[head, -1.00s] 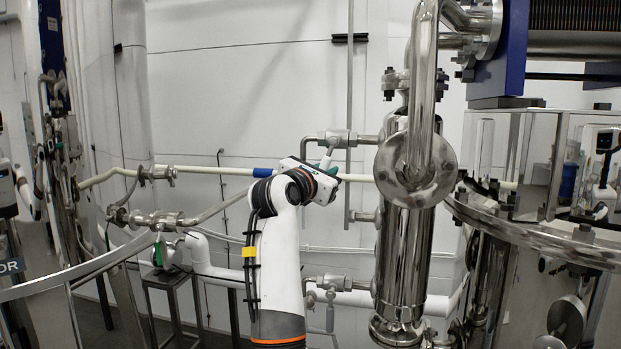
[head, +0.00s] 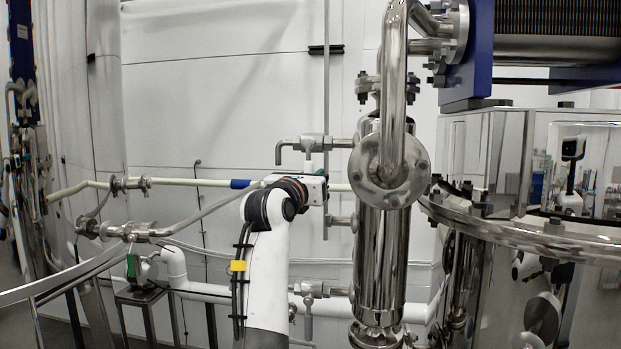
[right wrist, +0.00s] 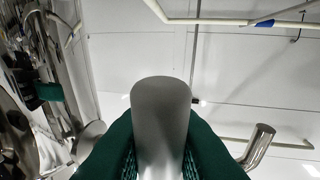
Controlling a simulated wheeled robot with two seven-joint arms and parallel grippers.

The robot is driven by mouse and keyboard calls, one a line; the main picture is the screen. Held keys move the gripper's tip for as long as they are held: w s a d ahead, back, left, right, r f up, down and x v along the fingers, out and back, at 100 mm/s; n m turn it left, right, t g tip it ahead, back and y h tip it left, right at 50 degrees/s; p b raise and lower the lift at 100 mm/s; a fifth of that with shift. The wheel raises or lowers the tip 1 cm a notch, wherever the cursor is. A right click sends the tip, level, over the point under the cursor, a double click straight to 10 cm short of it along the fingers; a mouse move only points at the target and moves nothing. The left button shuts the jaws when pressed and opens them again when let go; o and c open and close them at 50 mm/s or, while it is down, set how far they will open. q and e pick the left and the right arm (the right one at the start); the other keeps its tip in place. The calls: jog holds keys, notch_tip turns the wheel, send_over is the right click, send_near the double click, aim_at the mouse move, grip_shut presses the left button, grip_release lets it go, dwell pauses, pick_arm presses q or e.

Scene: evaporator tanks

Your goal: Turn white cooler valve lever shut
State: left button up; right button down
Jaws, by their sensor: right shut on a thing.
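The white cooler valve lever (head: 308,164) hangs from a steel valve (head: 315,142) on a thin elbow pipe, left of the shiny vertical cooler column. It points nearly straight down. My right gripper (head: 312,177) is just below the valve, partly hidden behind its own wrist. In the right wrist view the green fingers of my right gripper (right wrist: 160,145) are shut on the pale rounded lever (right wrist: 161,105), one on each side. The lever end stands up between them. My left gripper is not in view.
The steel column (head: 381,250) with its round flange (head: 390,170) stands close right of my gripper. A cream pipe (head: 205,182) runs behind my wrist. A lower valve (head: 312,289) with its own hanging handle sits below. Another valve (head: 135,232) is at left.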

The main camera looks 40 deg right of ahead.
jog(key=c, duration=1.3)
grip_release()
jog(key=shift+d, duration=0.15)
jog(key=shift+c, duration=0.2)
jog(key=b+v, duration=0.5)
jog(key=v, duration=0.7)
